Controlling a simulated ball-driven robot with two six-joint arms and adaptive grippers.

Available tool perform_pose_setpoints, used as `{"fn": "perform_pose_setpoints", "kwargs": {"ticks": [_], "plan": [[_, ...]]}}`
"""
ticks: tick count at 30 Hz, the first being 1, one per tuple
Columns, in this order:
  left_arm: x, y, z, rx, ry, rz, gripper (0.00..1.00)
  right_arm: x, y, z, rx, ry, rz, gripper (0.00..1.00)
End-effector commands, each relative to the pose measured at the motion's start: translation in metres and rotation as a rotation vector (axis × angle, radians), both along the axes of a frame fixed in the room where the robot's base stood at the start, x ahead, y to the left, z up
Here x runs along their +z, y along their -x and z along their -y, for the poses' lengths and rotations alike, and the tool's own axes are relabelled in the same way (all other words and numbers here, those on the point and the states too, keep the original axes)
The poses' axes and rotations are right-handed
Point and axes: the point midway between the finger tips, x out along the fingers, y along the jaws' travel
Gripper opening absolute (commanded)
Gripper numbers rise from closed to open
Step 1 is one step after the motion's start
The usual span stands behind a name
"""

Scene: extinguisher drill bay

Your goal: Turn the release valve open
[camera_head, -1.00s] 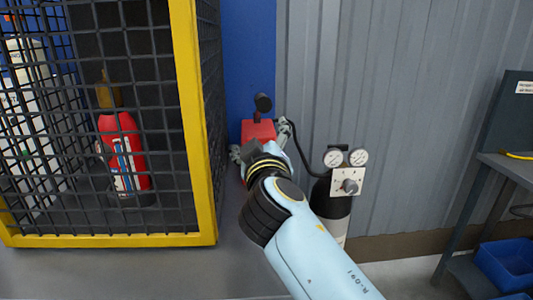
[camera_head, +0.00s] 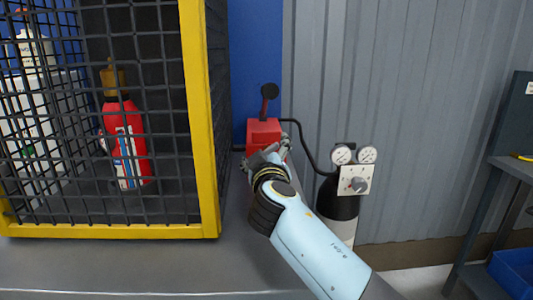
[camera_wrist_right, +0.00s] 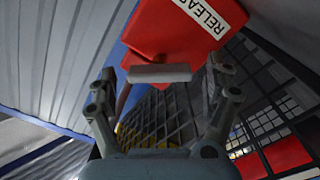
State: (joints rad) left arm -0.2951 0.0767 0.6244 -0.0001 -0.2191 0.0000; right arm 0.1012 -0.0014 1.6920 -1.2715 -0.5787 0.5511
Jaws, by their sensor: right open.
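In the right wrist view the red box (camera_wrist_right: 170,35) fills the top, with a white label reading "RELEA…", cut off by the edge. The lever is not clear there. My right gripper (camera_head: 268,152) is just in front of the box's lower part. In the wrist view its open fingers (camera_wrist_right: 162,72) are spread below the box, with nothing gripped. Contact cannot be told. My left gripper is out of view.
A yellow-framed mesh cage (camera_head: 208,130) stands close left of the valve, with a red extinguisher (camera_head: 126,145) behind its mesh. Right of my arm is a black cylinder (camera_head: 338,205) with two gauges (camera_head: 354,155) and a black hose to the valve. A blue bin (camera_head: 515,272) sits far right.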

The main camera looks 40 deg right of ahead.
Motion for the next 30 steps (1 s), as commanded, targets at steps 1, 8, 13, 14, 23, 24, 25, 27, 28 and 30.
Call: {"fn": "perform_pose_setpoints", "kwargs": {"ticks": [1, 8, 13, 14, 23, 24, 25, 27, 28, 30], "plan": [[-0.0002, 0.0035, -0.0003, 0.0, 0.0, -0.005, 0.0, -0.0002, -0.0002, 0.0002, 0.0, 0.0, 0.0, 0.85], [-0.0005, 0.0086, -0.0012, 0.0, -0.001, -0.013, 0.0, -0.0003, 0.0001, -0.0001, 0.0, 0.0, 0.0, 0.74], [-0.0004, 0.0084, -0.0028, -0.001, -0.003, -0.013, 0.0, -0.0003, 0.0002, -0.0002, 0.0, 0.0, 0.0, 0.52], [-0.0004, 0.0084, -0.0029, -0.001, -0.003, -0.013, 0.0, -0.0004, 0.0003, -0.0001, 0.0, 0.0, 0.0, 0.48], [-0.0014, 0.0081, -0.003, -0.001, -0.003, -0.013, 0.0, -0.0011, 0.0002, -0.0004, 0.0, 0.04, -0.026, 0.28], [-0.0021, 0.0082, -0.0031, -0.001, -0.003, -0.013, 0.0, -0.0014, 0.0002, -0.0006, 0.0, 0.073, -0.046, 0.28], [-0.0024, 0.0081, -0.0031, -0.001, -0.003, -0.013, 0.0, -0.0017, 0.0002, -0.0007, 0.0, 0.101, -0.063, 0.28], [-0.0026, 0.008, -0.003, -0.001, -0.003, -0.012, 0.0, -0.0018, 0.0001, -0.0009, 0.0, 0.17, -0.106, 0.28], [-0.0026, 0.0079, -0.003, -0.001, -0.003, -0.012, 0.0, -0.0018, 0.0001, -0.001, 0.0, 0.197, -0.122, 0.28], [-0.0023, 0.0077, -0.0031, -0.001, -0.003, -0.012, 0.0, -0.0019, 0.0, -0.0011, 0.001, 0.25, -0.155, 0.28]]}}
